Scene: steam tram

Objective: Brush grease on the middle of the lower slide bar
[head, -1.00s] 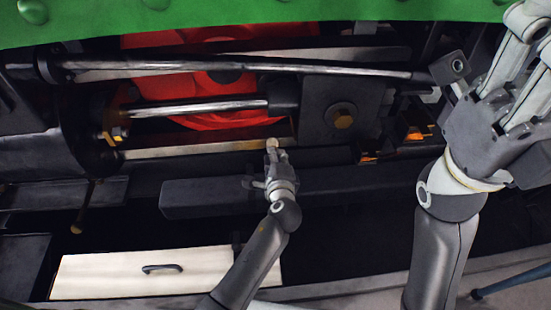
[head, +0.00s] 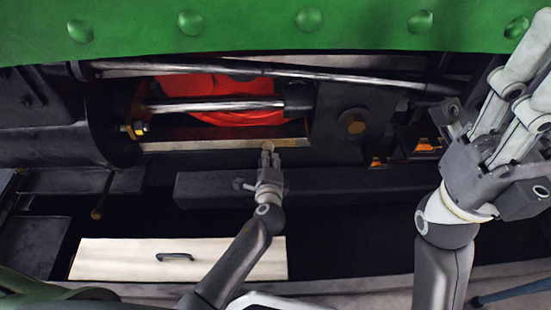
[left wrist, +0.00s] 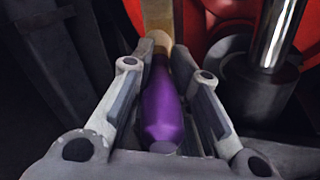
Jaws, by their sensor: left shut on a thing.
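My left gripper (head: 268,160) is shut on a brush (left wrist: 163,110) with a purple handle. It comes up from below in the head view, the brush's tan tip (head: 267,147) pointing away. The tip overlaps the lower slide bar (head: 215,145), a pale metal strip under the piston rod, right of its middle. I cannot tell whether tip and bar touch. In the left wrist view the handle lies between the fingers, and the tip end is small and partly blended with the bar. My right gripper (head: 525,95) is raised at the right; its fingers look apart, with nothing between them.
The shiny piston rod (head: 215,105) and a long upper rod (head: 260,70) run above the bar. The dark crosshead (head: 345,110) stands to the right. A red wheel part (head: 235,118) shows behind. A dark beam (head: 340,186) and a white drawer (head: 130,262) lie below.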

